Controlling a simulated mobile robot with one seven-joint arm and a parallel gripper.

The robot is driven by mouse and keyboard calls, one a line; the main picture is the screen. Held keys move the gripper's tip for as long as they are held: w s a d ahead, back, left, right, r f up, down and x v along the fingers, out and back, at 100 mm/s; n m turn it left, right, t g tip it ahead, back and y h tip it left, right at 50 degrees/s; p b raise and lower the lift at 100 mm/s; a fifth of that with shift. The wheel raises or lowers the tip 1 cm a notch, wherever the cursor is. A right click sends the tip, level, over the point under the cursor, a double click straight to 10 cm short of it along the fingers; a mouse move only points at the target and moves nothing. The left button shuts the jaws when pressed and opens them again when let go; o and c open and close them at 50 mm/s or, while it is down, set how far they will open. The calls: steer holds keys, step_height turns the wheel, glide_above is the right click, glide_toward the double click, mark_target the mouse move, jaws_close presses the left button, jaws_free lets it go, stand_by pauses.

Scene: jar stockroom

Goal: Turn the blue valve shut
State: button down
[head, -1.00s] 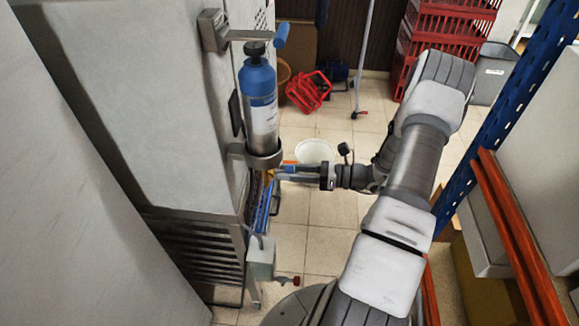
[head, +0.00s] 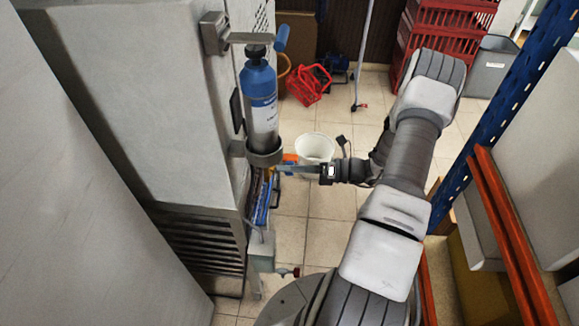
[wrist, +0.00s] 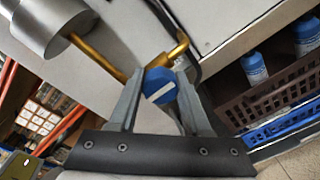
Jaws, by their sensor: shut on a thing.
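The blue valve (wrist: 160,86) is a round blue knob with a white bar across its face, on a brass pipe (wrist: 98,55) in the wrist view. The bar slants up to the right. My gripper (wrist: 160,78) has one finger on each side of the knob and is shut on it. In the head view my gripper (head: 281,168) reaches left to just below the ring holder of the blue and grey gas bottle (head: 262,105). The knob cannot be made out there.
A tall grey cabinet (head: 150,110) stands on the left. A small box with a red tap (head: 287,272) is below the gripper. A white bucket (head: 315,147) stands behind it. A blue rack post (head: 490,125) and orange beams (head: 515,235) bound the right side.

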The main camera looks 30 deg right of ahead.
steer(key=shift+c, duration=1.8)
jaws_free()
steer(key=b+v, duration=0.2)
steer(key=v, duration=1.5)
steer(key=shift+d, duration=0.25)
steer(key=shift+s+r, duration=0.1)
steer(key=shift+s, duration=0.05)
